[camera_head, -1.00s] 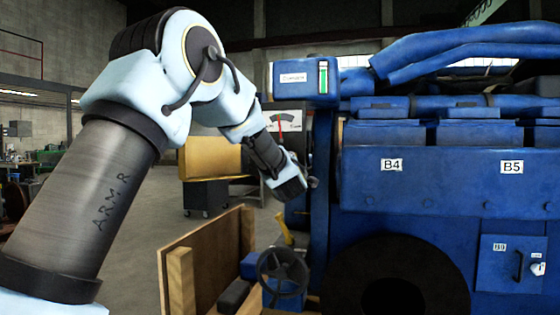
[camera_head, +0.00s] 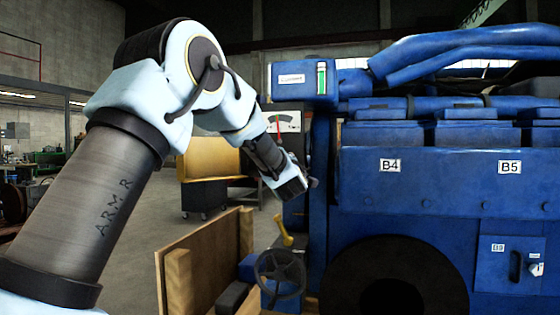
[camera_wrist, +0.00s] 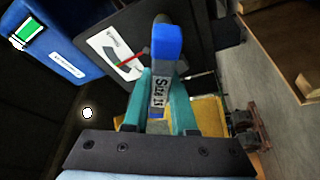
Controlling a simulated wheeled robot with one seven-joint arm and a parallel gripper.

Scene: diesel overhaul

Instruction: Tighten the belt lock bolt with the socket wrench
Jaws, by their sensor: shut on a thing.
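My gripper (camera_wrist: 157,78) is shut on a tool with a blue head (camera_wrist: 167,45) and a grey shank marked "Size", its number hard to read. I take it for the socket wrench. It lies between the teal fingers and points away from the wrist. In the head view my gripper (camera_head: 292,185) is at the left end of the blue engine (camera_head: 420,180), below a gauge (camera_head: 284,121). The gauge, white with a red needle, also shows in the wrist view (camera_wrist: 108,48), just left of the tool head. I cannot make out the belt lock bolt in either view.
A blue box (camera_head: 303,80) with a green indicator sits above the gauge. Below my gripper are a dark handwheel (camera_head: 280,276), a yellow-handled part (camera_head: 284,232) and a wooden crate (camera_head: 200,255). Open floor lies to the left.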

